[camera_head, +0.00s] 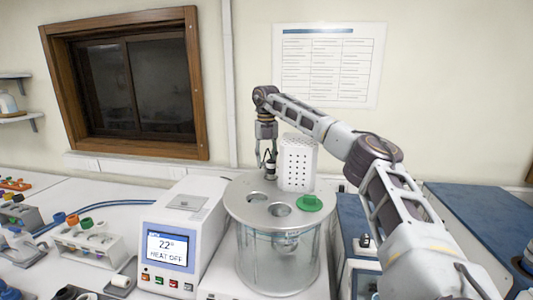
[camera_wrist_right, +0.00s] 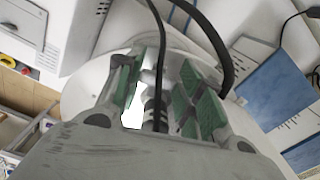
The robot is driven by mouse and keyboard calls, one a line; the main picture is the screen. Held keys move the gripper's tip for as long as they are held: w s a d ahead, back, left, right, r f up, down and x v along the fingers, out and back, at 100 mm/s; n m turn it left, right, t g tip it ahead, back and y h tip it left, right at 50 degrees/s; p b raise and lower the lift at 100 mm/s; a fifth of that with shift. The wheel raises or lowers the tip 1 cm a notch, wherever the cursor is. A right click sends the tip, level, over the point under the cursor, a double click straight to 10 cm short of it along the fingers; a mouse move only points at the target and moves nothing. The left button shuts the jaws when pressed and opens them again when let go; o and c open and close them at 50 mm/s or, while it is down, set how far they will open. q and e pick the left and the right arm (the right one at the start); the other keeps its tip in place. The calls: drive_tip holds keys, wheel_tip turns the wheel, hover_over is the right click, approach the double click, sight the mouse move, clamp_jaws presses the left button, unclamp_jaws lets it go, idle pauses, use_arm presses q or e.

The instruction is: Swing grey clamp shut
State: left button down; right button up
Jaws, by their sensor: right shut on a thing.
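My right gripper (camera_head: 269,163) points down over the back of the round metal lid (camera_head: 244,207) of a glass bath, just left of a white perforated cylinder (camera_head: 297,165). It is shut on a small dark piece (camera_head: 270,170). In the right wrist view, the green-padded fingers of the right gripper (camera_wrist_right: 165,95) stand on either side of a black, banded piece (camera_wrist_right: 155,112). I cannot tell whether this piece belongs to the grey clamp, and I cannot make out the clamp clearly elsewhere. My left gripper is not in view.
The lid has open round holes and a green cap (camera_head: 309,203). A tube rack (camera_head: 88,245) stands at left. A blue-topped unit (camera_head: 355,215) is at right.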

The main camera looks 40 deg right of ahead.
drive_tip(key=shift+r+n+p, duration=0.1)
drive_tip(key=shift+n+p, duration=0.65)
drive_tip(key=shift+n, duration=0.35)
drive_tip(key=o, duration=1)
drive_tip(key=shift+r, duration=5.9)
drive_tip(key=shift+a, duration=0.15)
